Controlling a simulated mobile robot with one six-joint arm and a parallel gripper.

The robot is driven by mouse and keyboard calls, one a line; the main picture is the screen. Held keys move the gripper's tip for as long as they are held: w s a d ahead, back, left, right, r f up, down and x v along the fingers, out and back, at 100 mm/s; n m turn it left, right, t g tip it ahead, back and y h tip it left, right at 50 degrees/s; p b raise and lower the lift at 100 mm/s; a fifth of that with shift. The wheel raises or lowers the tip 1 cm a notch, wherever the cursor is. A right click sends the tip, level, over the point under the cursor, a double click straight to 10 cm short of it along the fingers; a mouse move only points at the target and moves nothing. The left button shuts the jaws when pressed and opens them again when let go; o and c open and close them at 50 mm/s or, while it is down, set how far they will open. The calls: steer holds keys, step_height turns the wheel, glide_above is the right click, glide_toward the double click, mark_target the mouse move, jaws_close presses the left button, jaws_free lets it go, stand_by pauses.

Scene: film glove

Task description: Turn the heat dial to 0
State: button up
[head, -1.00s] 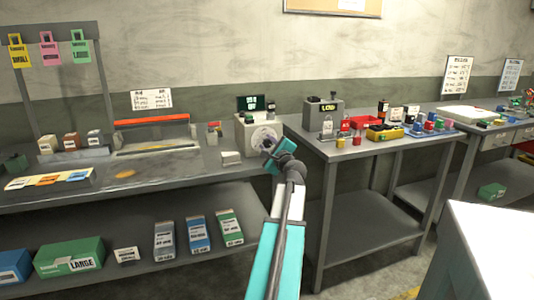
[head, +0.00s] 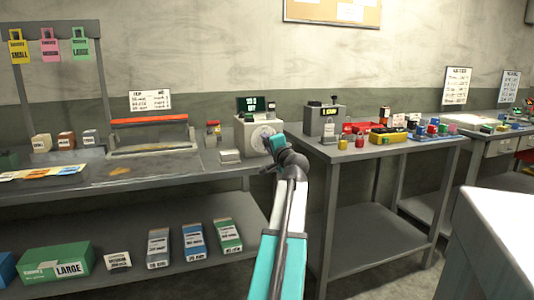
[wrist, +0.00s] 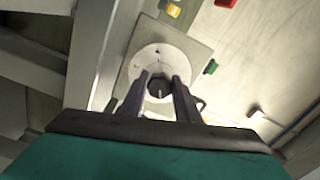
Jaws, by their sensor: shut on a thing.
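The heat dial (head: 262,135) is a pale round disc on the front of a white box (head: 244,140) on the left bench. In the wrist view the disc (wrist: 150,60) shows small marks and a dark central knob (wrist: 160,90) with a light pointer line. My gripper (wrist: 161,84) has its two dark fingers on either side of the knob, shut on it. In the head view my gripper (head: 268,141) is at the dial and hides part of it. The marks are too small to read.
A dark display (head: 250,104) with green text stands on top of the white box. A grey device (head: 324,120) with a lit screen is to its right on the other bench. A green button (wrist: 211,67) sits beside the dial. A small pale stack (head: 230,156) lies left of it.

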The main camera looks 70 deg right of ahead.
steer(key=n+b, duration=0.6)
steer(key=shift+s+d, duration=0.1)
steer(key=shift+d, duration=0.1)
steer(key=n+b, duration=0.4)
steer(key=n, duration=0.2)
steer(key=shift+r, duration=0.1)
steer(key=o, duration=1)
steer(key=shift+o, duration=0.2)
steer(key=shift+a, duration=0.1)
steer(key=shift+a, duration=0.1)
